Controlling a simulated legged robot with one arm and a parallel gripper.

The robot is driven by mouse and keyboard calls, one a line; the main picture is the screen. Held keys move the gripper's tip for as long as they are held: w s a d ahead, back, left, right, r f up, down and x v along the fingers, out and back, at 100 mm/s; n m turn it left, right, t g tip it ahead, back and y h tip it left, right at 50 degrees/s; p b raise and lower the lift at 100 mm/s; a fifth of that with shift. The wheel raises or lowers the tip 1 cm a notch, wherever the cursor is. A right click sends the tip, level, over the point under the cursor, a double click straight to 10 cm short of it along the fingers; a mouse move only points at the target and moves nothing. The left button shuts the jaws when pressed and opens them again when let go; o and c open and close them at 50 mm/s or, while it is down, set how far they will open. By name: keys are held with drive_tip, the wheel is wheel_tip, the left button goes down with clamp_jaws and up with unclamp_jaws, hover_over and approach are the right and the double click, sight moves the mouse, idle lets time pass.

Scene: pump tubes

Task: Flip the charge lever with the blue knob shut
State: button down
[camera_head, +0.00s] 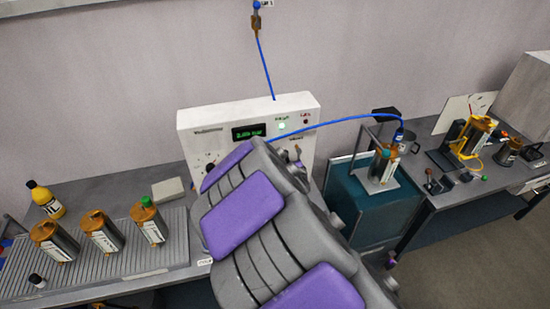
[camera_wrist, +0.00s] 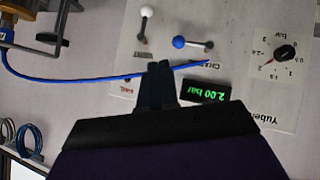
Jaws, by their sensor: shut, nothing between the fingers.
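The charge lever's blue knob (camera_wrist: 179,42) shows in the wrist view, at the left end of a short metal arm that lies roughly level in that picture. My gripper (camera_wrist: 160,66) is shut and empty, with its fingertips below and left of the blue knob in the picture. I cannot tell the gap in depth. The white panel (camera_head: 190,120) stands on the bench in the head view. My arm hides the blue-knobbed lever there.
A white-knobbed lever (camera_wrist: 147,11) is beside the blue one. A blue hose (camera_wrist: 95,80) crosses the picture near my fingers. The display (camera_wrist: 206,91) reads 2.00 bar, upside down. A dial (camera_wrist: 285,52) is at right. Several canisters (camera_head: 101,232) stand on the left bench.

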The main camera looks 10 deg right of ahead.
drive_tip(key=shift+w+a+f+n+t+y, duration=0.15)
drive_tip(key=shift+w+a+n+t, duration=0.05)
drive_tip(key=shift+w+a, duration=0.25)
drive_tip(key=shift+w+a+f+n+t+y, duration=0.2)
drive_tip(key=shift+w+a, duration=0.15)
drive_tip(key=shift+a, duration=0.2)
drive_tip(key=shift+w+a+f+n+t+y, duration=0.1)
drive_tip(key=shift+w+a+n+t+y, duration=0.1)
drive_tip(key=shift+w+a, duration=0.25)
drive_tip(key=b+x, duration=0.2)
drive_tip(key=x, duration=1.2)
drive_tip(key=shift+s, duration=0.1)
